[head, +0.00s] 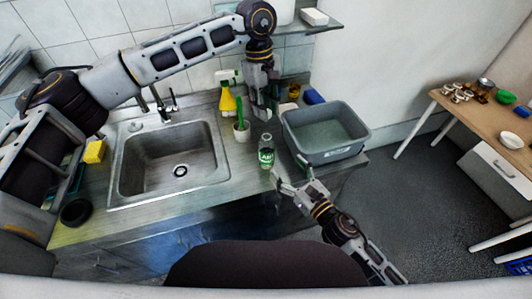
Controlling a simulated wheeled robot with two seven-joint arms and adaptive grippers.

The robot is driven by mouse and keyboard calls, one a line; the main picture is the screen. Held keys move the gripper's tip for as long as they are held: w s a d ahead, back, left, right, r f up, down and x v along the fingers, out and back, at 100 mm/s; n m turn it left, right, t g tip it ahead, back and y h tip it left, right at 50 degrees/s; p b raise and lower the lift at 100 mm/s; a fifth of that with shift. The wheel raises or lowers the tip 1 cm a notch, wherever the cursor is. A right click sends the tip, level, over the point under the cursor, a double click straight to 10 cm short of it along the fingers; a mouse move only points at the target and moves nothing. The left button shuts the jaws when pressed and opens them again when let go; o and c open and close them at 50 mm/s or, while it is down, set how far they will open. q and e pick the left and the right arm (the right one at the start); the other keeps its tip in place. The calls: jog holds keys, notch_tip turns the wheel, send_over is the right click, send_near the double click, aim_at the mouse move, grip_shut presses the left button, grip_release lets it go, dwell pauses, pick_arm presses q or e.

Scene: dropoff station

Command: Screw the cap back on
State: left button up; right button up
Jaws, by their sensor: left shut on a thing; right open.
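A clear bottle (266,157) with a green label stands upright on the counter near its front edge, between the sink and the grey tub. My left gripper (262,114) points down above and just behind the bottle top in the picture. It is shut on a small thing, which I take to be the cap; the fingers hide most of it. I see no cap on the bottle's neck. My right gripper (293,180) is open and empty at the counter's front edge, to the right of the bottle and apart from it.
The grey tub (343,152) stands close on the right. A white cup (242,133) with a green brush and a yellow spray bottle (228,101) stand behind left.

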aim_at(271, 150)
pick_arm(q)
jog(key=shift+w, duration=0.1)
pick_arm(e)
jog(key=shift+w, duration=0.15)
jog(key=shift+x, duration=5.9)
jog(key=c, duration=1.5)
pick_arm(q)
jog(key=shift+d+f, duration=0.1)
jog(key=shift+f, duration=2.45)
pick_arm(e)
jog(key=shift+c, duration=0.2)
pick_arm(q)
jog(key=shift+f, duration=0.15)
jog(key=shift+f, duration=0.75)
